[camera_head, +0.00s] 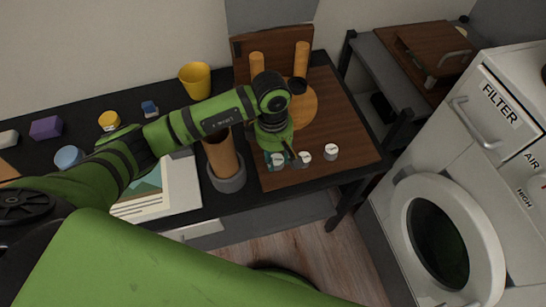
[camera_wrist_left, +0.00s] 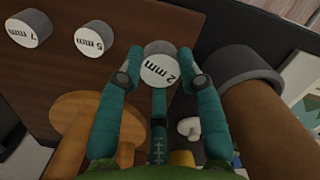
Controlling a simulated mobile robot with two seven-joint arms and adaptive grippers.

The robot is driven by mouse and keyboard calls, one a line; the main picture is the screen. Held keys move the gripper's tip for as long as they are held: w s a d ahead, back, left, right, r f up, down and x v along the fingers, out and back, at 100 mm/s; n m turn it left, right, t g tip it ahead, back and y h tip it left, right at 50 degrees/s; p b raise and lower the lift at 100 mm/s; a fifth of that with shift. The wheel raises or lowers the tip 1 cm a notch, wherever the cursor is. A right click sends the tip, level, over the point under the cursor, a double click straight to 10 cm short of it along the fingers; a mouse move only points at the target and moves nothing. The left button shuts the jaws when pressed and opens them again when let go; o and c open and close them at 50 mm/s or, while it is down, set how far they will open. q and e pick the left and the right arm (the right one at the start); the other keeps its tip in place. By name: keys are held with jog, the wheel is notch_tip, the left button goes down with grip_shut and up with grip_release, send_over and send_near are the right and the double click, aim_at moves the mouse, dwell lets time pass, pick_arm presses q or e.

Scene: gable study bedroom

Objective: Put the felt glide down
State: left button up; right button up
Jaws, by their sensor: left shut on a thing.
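A round felt glide marked "2 mm" (camera_wrist_left: 160,70), with a white face and grey side, is between the fingertips of my left gripper (camera_wrist_left: 161,66). In the head view this glide (camera_head: 278,160) is at the front left of the brown board (camera_head: 345,130), under my left gripper (camera_head: 280,153). I cannot tell whether it touches the board. Two similar glides stand on the board to its right: "5 mm" (camera_wrist_left: 89,38), also in the head view (camera_head: 304,159), and "7 mm" (camera_wrist_left: 29,29), also in the head view (camera_head: 331,152). My right gripper is out of view.
A wooden cylinder in a grey collar (camera_head: 228,180) stands close left of the gripper. A round wooden piece (camera_head: 308,108) and upright wooden legs (camera_head: 301,60) are behind. A yellow cup (camera_head: 195,79) is farther back. A white washer (camera_head: 450,230) stands right. The board's right side is clear.

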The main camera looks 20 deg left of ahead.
pick_arm(q)
jog(key=shift+w+a+f, duration=0.35)
jog(key=shift+a+f, duration=0.1)
jog(key=shift+a, duration=0.05)
notch_tip(320, 180, down, 3)
jog(key=shift+f+p, duration=0.1)
jog(key=shift+p, duration=0.7)
jog(key=shift+f, duration=0.3)
jog(key=shift+f, duration=0.1)
jog(key=shift+f, duration=0.15)
jog(key=o, duration=0.9)
jog(key=shift+o, duration=0.2)
